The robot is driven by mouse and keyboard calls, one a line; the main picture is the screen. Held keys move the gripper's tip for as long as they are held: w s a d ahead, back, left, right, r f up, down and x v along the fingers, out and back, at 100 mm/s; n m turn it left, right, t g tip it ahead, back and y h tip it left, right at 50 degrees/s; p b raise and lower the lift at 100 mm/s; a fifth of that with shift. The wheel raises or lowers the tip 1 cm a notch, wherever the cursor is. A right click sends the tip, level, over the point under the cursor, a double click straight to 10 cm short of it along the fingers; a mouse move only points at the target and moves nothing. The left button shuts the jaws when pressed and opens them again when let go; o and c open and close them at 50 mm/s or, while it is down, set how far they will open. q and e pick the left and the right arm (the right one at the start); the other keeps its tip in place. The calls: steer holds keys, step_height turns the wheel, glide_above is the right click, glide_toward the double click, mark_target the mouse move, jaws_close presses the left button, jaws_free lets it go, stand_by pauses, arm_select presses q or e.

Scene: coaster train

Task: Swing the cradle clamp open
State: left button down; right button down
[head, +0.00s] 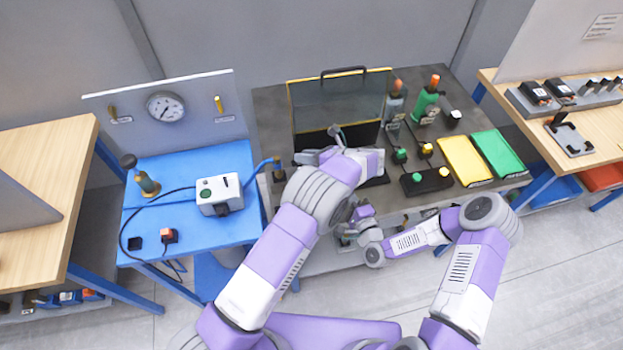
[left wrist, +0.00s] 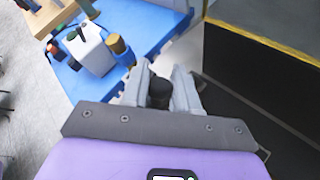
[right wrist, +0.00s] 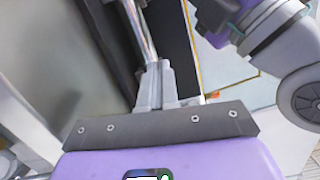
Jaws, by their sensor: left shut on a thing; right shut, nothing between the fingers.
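My left gripper (left wrist: 160,88) is shut on a dark, rounded knob (left wrist: 159,93), seen between its fingers in the left wrist view. In the head view the left gripper (head: 312,157) is at the front left of the yellow-edged guard panel (head: 338,100); my arm hides most of what it holds. I cannot tell whether the knob belongs to the cradle clamp, nor how far the clamp stands open. My right gripper is shut and empty in the right wrist view (right wrist: 155,85), close to a shiny metal rod (right wrist: 138,28). In the head view it is low, by the table's front edge.
The dark table (head: 270,105) carries yellow (head: 465,160) and green (head: 497,152) trays, a black button box (head: 426,181) and green-bodied tools at right. The blue table (head: 175,225) at left holds a white box (head: 219,194). A brown-capped post (head: 278,170) stands near the left gripper.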

steer(key=a+m, duration=0.1)
steer(key=s+a, duration=0.1)
steer(key=s+a+m+y, duration=0.1)
steer(key=a, duration=0.1)
steer(key=shift+s+a+r+m, duration=0.1)
steer(key=shift+s+r+m, duration=0.15)
steer(key=shift+r+m, duration=0.05)
steer(key=s+a+f+m+t+h, duration=0.25)
steer(key=s+m, duration=0.45)
steer(key=m, duration=0.8)
steer(key=shift+m+t+h, duration=0.25)
steer(key=shift+m, duration=0.05)
steer(key=x, duration=0.6)
steer(key=r+x, duration=0.1)
steer(key=x, duration=0.3)
steer(key=shift+s+a, duration=0.1)
steer(key=shift+a, duration=0.1)
steer(key=shift+w+a+r, duration=0.2)
steer(key=shift+w+r, duration=0.4)
steer(key=shift+r, duration=0.35)
steer(key=shift+w+a+r, duration=0.1)
steer(key=shift+w+r, duration=0.3)
steer(key=shift+r, duration=0.15)
